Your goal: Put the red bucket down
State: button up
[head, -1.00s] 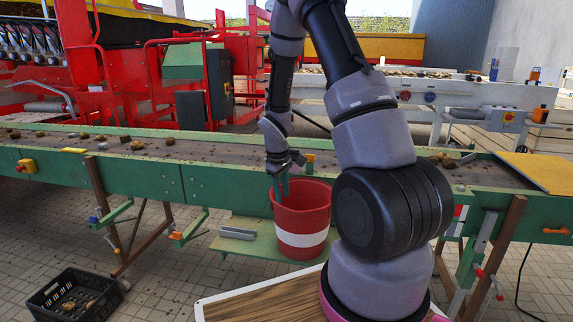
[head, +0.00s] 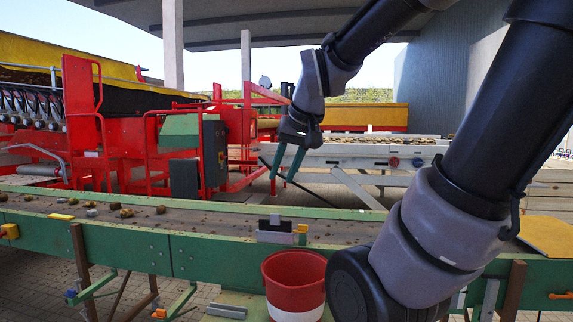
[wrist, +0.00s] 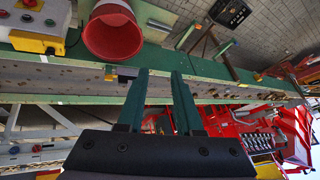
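The red bucket (head: 295,270) with a white band stands upright in front of the green conveyor, at the lower middle of the head view. Its lower part is cut off by the frame edge. It also shows at the upper left of the wrist view (wrist: 112,32), with its open mouth visible. My gripper (head: 281,178) is raised well above the bucket and over the far side of the conveyor, apart from it. Its two dark green fingers (wrist: 161,72) are spread with nothing between them.
The green conveyor (head: 140,245) runs across the view with several potatoes on its belt. Red machinery (head: 100,130) stands behind it at left, and a white conveyor frame (head: 360,155) behind at right. A black crate (wrist: 228,14) lies on the paved floor.

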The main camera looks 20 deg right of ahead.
jog(key=shift+m+t+y, duration=0.3)
jog(key=shift+m+t, duration=0.3)
jog(key=s, duration=0.1)
jog(key=s+a+r, duration=0.1)
jog(key=s, duration=0.1)
jog(key=s+r, duration=0.1)
jog(key=shift+s+a+r, duration=0.1)
jog(key=shift+s+a, duration=0.05)
jog(key=shift+s, duration=0.05)
